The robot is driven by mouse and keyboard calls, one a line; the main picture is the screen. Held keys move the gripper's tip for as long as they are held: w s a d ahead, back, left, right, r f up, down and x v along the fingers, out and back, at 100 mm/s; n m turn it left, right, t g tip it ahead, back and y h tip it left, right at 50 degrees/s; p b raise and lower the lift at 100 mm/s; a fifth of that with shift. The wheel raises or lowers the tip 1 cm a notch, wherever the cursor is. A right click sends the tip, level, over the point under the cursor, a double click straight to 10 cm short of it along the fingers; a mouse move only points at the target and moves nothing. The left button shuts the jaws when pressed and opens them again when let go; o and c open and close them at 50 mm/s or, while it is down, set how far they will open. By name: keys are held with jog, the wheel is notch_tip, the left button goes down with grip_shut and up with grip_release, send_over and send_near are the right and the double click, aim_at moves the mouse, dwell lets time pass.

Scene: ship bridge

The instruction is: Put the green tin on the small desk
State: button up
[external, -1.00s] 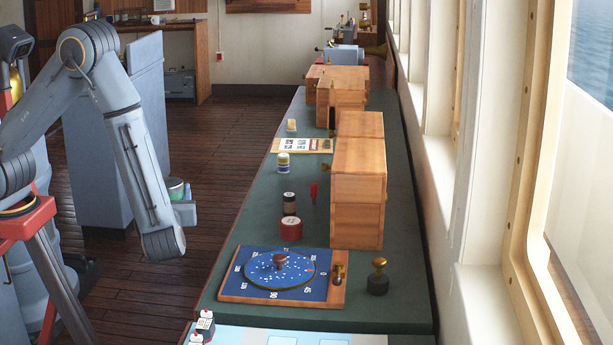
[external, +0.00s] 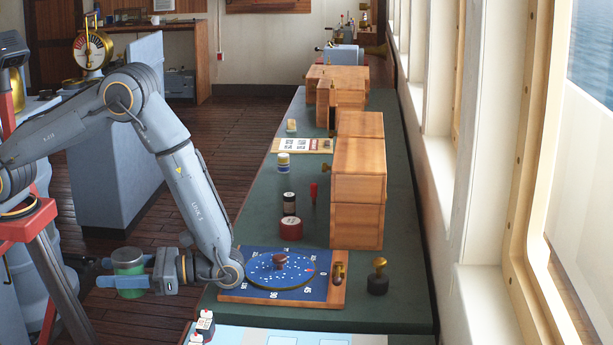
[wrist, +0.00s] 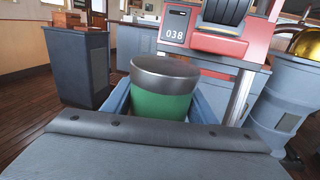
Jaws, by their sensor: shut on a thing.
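The green tin (external: 128,264) is a short cylinder with a grey metal lid. My gripper (external: 122,273) is shut on it, with one finger on each side, and holds it upright above the dark wooden floor, left of the long green-topped counter. In the wrist view the tin (wrist: 163,103) stands between the blue fingers, its lower part hidden by my gripper's body. A wooden desk (external: 185,27) stands against the back wall; I cannot tell whether it is the small desk.
The long counter (external: 255,222) carries a blue plotting board (external: 240,290), a red tin (external: 290,229), a dark jar (external: 289,204) and wooden boxes (external: 358,170). A grey-blue cabinet (external: 95,190) stands behind my arm. Open floor (external: 215,150) lies between cabinet and counter.

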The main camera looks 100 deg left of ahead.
jog(key=w+d+r+n+t+h, duration=0.3)
jog(key=w+d+n+t+h, duration=0.25)
jog(key=w+d, duration=0.2)
jog(key=w+d+r+n+t+h, duration=0.2)
jog(key=w+d+n+t+h, duration=0.3)
jog(key=d, duration=0.4)
jog(key=w+d+r+n+t+h, duration=0.1)
jog(key=w+r+n+t, duration=0.4)
jog(key=w, duration=0.6)
jog(key=w+d+r+n+t+h, duration=0.1)
jog(key=w+d+r+n+t, duration=0.15)
jog(key=w+r+t, duration=0.7)
jog(key=shift+w+a+f+n+g+b, duration=0.15)
jog(key=shift+w+f+g+b, duration=0.4)
jog(key=shift+f, duration=2.8)
jog(key=shift+w+a+f+n+g+b, duration=0.1)
jog(key=shift+w+f+b, duration=0.45)
jog(key=shift+f, duration=2.8)
jog(key=shift+w+a+f+n+g+b, duration=0.25)
jog(key=shift+f+b, duration=0.6)
jog(key=shift+f, duration=2.5)
jog(key=shift+d+f, duration=0.1)
jog(key=shift+f, duration=0.15)
jog(key=shift+s+f+b, duration=0.1)
jog(key=shift+f+b, duration=0.15)
jog(key=shift+b, duration=0.05)
